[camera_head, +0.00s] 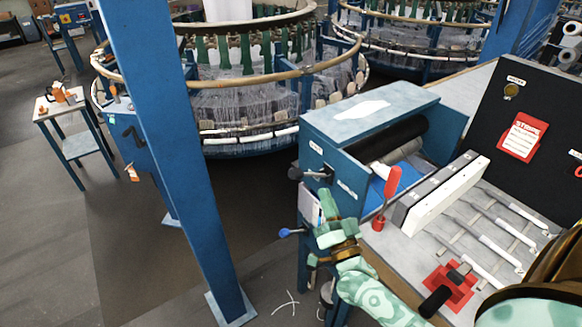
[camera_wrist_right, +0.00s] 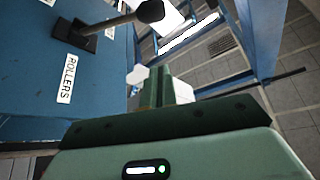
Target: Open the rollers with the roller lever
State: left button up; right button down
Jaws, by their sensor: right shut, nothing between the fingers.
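The roller lever (camera_head: 311,173) is a short dark rod with a black knob on the front face of the blue roller box (camera_head: 330,160). In the right wrist view the lever (camera_wrist_right: 118,21) stands out from a dark base beside a white label (camera_wrist_right: 68,78) reading ROLLERS. My right gripper (camera_head: 328,198), pale green, is just below the lever in the head view, apart from it. Its green fingers (camera_wrist_right: 164,88) are shut with nothing between them. The black roller (camera_head: 395,140) shows inside the box. My left gripper is not in view.
A lever with a red handle (camera_head: 390,188) stands right of the box. A blue-knobbed lever (camera_head: 290,232) sticks out lower left. A worktop (camera_head: 465,225) with metal tools and a red block is at the right. A blue post (camera_head: 175,130) rises at the left.

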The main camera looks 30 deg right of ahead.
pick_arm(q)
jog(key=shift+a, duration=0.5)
pick_arm(e)
jog(key=shift+s+d+r, duration=0.1)
jog(key=shift+s+r, duration=0.05)
jog(key=shift+r, duration=0.05)
notch_tip(320, 180, up, 4)
jog(key=r+p, duration=0.1)
send_over(305, 175)
jog(key=s, duration=0.3)
pick_arm(q)
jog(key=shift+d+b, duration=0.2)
jog(key=shift+b, duration=0.35)
pick_arm(e)
jog(key=shift+w+a+f, duration=0.15)
jog(key=shift+a+f, duration=0.1)
jog(key=shift+f, duration=0.45)
jog(key=shift+w+a+f, duration=0.1)
jog(key=shift+a+f, duration=0.1)
jog(key=shift+f, duration=0.45)
jog(key=shift+w+a+f, duration=0.15)
jog(key=shift+a+f, duration=0.1)
jog(key=shift+f, duration=0.45)
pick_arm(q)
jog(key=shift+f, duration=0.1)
pick_arm(e)
jog(key=shift+f, duration=0.1)
